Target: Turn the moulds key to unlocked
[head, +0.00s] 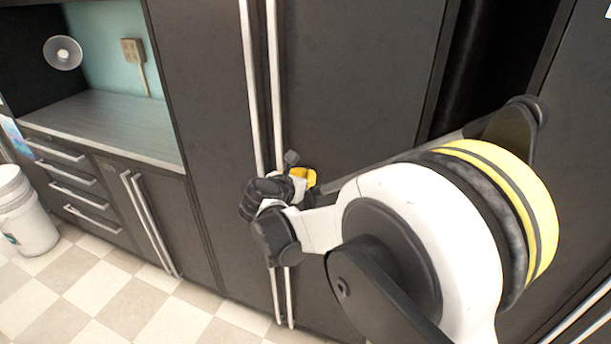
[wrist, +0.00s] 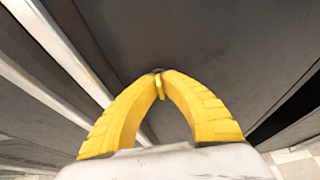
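My gripper (head: 304,176) is beside the long door handles of a tall dark cabinet. Its yellow fingers come together at the tips in the wrist view (wrist: 158,74), close to the dark door front. A thin yellow piece (wrist: 159,88) shows just below the tips, between the fingers. I cannot tell whether it is part of the gripper or something held. A small dark grey block (head: 291,157) shows just above the yellow fingers in the head view; I cannot tell whether it is the lock or key. No key can be made out clearly, and its position cannot be read.
Two long pale vertical handles (head: 276,90) run down the cabinet doors, close left of my gripper. They also show in the wrist view (wrist: 62,62). A counter (head: 110,122) with drawers and a white bucket (head: 27,215) stand at left. The tiled floor (head: 125,303) in front is clear.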

